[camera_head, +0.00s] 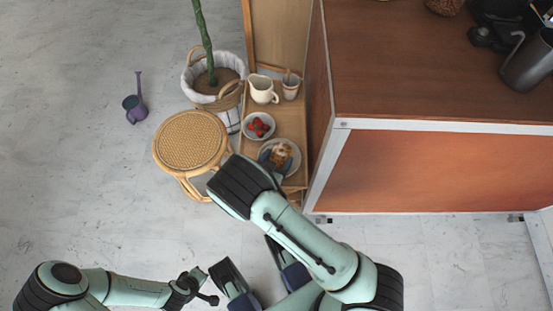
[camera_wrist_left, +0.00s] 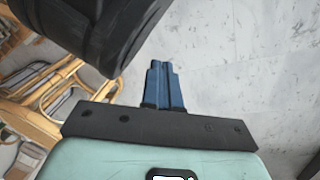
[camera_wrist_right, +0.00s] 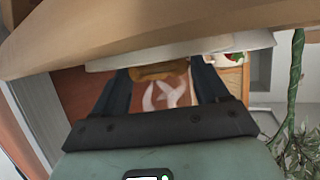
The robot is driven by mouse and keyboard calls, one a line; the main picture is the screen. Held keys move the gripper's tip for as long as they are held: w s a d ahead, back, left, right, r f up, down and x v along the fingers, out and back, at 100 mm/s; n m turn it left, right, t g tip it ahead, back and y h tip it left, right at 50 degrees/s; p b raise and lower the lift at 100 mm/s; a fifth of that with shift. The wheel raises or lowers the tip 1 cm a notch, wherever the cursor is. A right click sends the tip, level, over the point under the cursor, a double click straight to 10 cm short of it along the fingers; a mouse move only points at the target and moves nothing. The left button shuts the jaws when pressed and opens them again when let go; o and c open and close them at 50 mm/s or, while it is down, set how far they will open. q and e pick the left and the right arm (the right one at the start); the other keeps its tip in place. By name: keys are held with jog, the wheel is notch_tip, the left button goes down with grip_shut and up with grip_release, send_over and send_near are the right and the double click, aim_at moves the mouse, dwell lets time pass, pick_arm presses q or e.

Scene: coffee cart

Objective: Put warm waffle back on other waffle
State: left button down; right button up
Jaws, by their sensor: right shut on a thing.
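A golden waffle with a pale topping (camera_head: 281,151) shows at a white plate (camera_head: 295,151) on the wooden shelf. My right gripper (camera_head: 276,160) reaches over the plate's near side, its two fingers at the waffle. In the right wrist view the gripper (camera_wrist_right: 162,78) is shut on a brown waffle (camera_wrist_right: 158,71), beside the pale plate edge (camera_wrist_right: 105,62). I cannot tell from these views whether the held waffle touches the other waffle, which is largely hidden. My left gripper (camera_wrist_left: 163,72) is empty, its blue fingers together, above the floor.
A bowl of strawberries (camera_head: 258,126), a cream jug (camera_head: 262,89) and a cup (camera_head: 291,86) share the shelf. A rattan stool (camera_head: 191,140) and a potted plant's basket (camera_head: 214,77) stand left of it. The wooden counter (camera_head: 430,165) bounds the right.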

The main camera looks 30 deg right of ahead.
jog(key=shift+r, duration=0.1)
jog(key=o, duration=1.1)
